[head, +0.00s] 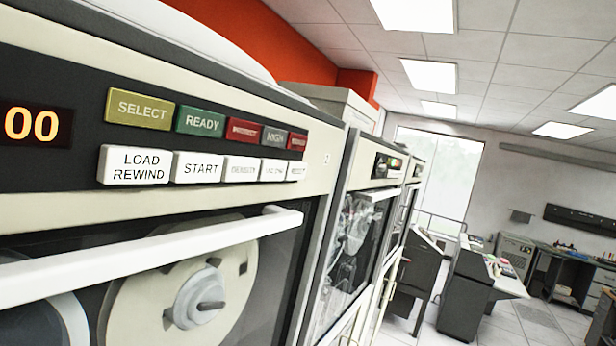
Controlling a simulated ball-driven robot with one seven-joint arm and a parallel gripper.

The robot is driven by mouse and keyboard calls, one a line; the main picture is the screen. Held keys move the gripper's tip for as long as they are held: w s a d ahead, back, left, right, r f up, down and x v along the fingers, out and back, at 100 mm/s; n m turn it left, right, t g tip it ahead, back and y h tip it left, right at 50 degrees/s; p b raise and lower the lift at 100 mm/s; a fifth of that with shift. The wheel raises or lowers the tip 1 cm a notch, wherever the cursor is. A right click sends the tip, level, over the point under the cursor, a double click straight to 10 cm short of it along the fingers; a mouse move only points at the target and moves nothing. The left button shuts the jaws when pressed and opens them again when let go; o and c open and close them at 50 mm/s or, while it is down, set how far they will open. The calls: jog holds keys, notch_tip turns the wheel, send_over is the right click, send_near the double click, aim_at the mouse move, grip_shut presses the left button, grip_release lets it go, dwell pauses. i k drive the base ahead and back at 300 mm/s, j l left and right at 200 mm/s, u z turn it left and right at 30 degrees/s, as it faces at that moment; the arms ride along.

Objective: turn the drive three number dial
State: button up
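A tape drive (312,215) fills the left of the head view, close by and seen at a slant. Its dark control panel carries a lit orange display (31,125) reading "00", cut off at the left edge. Coloured keys such as SELECT (139,109) and READY (199,121) sit above white LOAD REWIND (140,166) and START (197,168) keys. More tape drives (352,215) stand in a row beyond it. I cannot make out a number dial or tell which drive is three. My gripper is not in view.
A white door handle bar (150,256) sticks out across the near drive, over a tape reel (180,295). Consoles (470,290) and desks stand farther right. Light tiled floor (520,325) shows between them. A window (432,180) is at the back.

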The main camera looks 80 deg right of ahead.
aim_at(379, 167)
jog(key=z, duration=2.4)
